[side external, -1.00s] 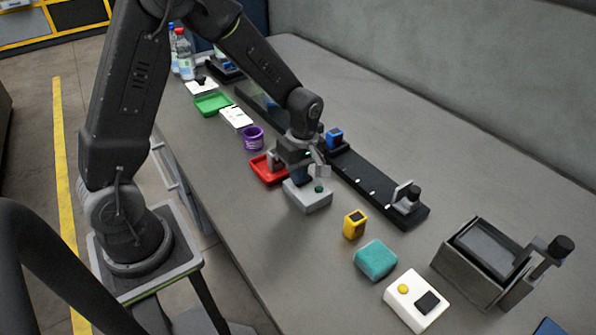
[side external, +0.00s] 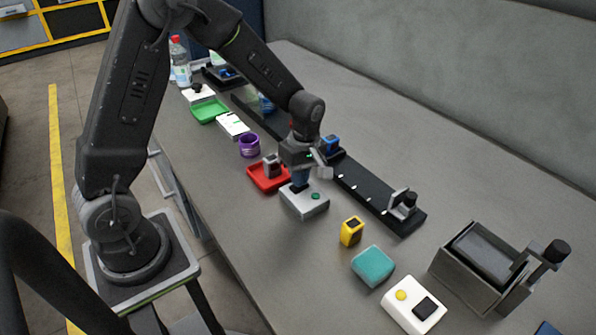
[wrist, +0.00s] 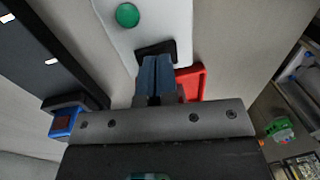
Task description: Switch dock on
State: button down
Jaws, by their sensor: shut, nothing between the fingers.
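A light grey box (side external: 304,202) stands on the bench with a green round button (side external: 316,196) on its top. In the wrist view the box (wrist: 119,38) also shows the green button (wrist: 127,15) and a black switch (wrist: 156,50) near its end. My gripper (side external: 298,187) points down at the box's far end, fingers shut and empty. In the wrist view my blue-grey fingertips (wrist: 157,62) overlap the black switch and hide part of it. I cannot tell whether they touch it, nor which way it is set.
A red tray (side external: 257,182) with a grey block (side external: 272,166) is just behind. A black rail (side external: 365,188) runs to the right. A yellow device (side external: 352,231), a teal block (side external: 373,266), a white box with yellow button (side external: 413,306) and a grey holder (side external: 484,268) stand in front.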

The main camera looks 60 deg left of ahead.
aim_at(294, 188)
notch_tip(294, 188, up, 14)
jog(key=s, duration=0.1)
jog(key=shift+s, duration=0.35)
jog(key=s+d+r+m+t, duration=0.2)
jog(key=s+r+m+t, duration=0.1)
jog(key=s+m, duration=0.4)
jog(key=s+d+r+m+t, duration=0.2)
jog(key=s+r+m+t, duration=0.1)
jog(key=s+m, duration=0.5)
jog(key=m+t, duration=0.1)
jog(key=m, duration=0.2)
jog(key=shift+s+d, duration=0.2)
jog(key=shift+s, duration=0.1)
